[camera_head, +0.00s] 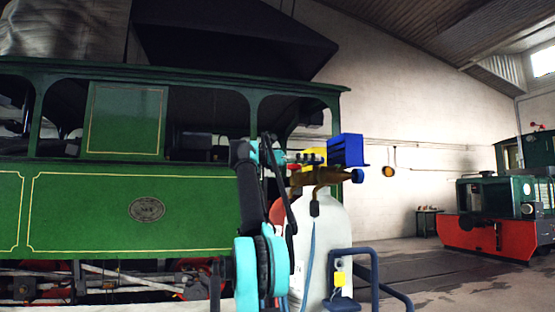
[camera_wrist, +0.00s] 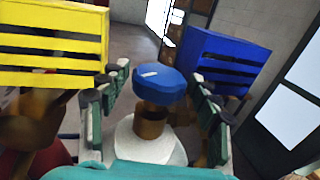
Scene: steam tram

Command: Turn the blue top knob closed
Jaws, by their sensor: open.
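In the wrist view a round blue knob (camera_wrist: 160,85) with a white mark on top sits on a brass stem (camera_wrist: 150,122), above a white rounded body. My gripper (camera_wrist: 159,73) is open, with a green-and-white padded finger on each side of the knob. Gaps show on both sides, so the fingers look apart from it. In the head view the brass valve (camera_head: 318,177) is atop a pale cylinder (camera_head: 335,235), and a blue knob (camera_head: 357,175) shows at its right end. I cannot tell whether this is the same knob. My gripper (camera_head: 303,158) is close above the valve, partly hidden.
A slatted yellow block (camera_wrist: 50,45) and a slatted blue block (camera_wrist: 222,55) flank the fingers; their attachment is unclear. A dark blue tubular frame (camera_head: 372,270) stands by the cylinder. The green tram (camera_head: 110,205) fills the left. Open floor (camera_head: 440,265) lies to the right.

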